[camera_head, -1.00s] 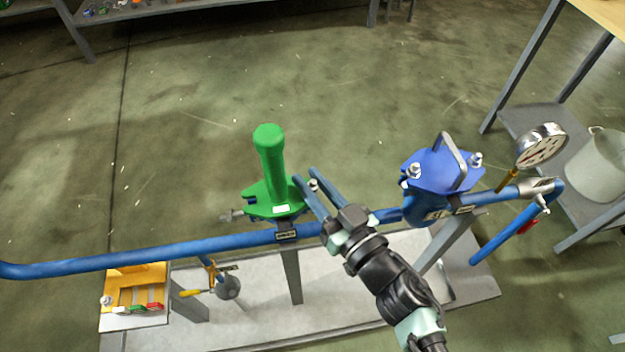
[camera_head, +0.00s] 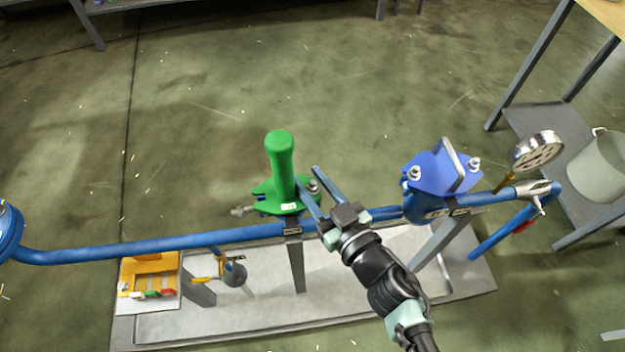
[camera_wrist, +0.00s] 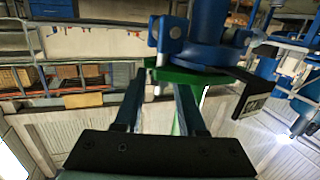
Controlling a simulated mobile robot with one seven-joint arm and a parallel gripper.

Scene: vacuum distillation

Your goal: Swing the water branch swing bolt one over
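The green cap (camera_head: 285,192) with its upright handle sits on the branch of the blue water pipe (camera_head: 150,246), marked by a black label. A swing bolt with a silver nut (camera_head: 313,186) stands at the cap's right edge. Another swing bolt (camera_head: 239,211) sticks out sideways at the cap's left. My gripper (camera_head: 308,176) is open, its two fingers apart beside the cap's right edge, with the silver nut seen between them. Whether they touch it I cannot tell. In the wrist view my gripper (camera_wrist: 160,78) also shows a gap, below the green flange edge (camera_wrist: 190,76).
A blue cover (camera_head: 438,175) with a handle and bolts is right of my gripper, with a pressure gauge (camera_head: 538,150) beyond. An orange tool tray (camera_head: 150,280) lies at lower left. A shelf with a bucket (camera_head: 598,165) stands at right. The floor behind is clear.

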